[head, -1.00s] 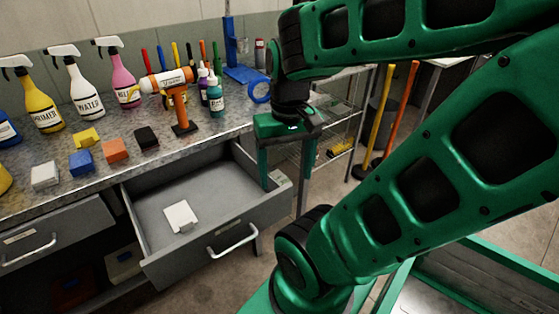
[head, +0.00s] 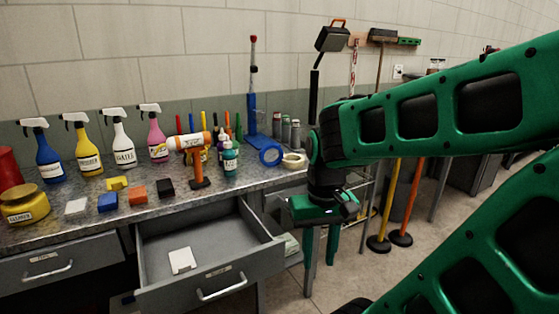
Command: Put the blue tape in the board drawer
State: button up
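The blue tape (head: 271,155) is a roll on the right part of the metal workbench, beside a blue stand. The board drawer (head: 225,240) is pulled open below the bench top, and a white card-like piece (head: 182,260) lies in it. My gripper (head: 320,272) points down just right of the open drawer in the picture, below and right of the tape. Its two green fingers are apart with nothing seen between them.
A cream tape roll (head: 294,160) sits right of the blue one. Spray bottles and coloured blocks fill the left bench. Broom handles (head: 408,200) stand right of the bench.

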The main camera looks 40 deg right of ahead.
aim_at(228, 255)
jog(key=z, duration=2.5)
jog(key=i, duration=1.45)
jog(key=u, duration=1.75)
jog(key=i, duration=0.95)
jog(key=z, duration=0.05)
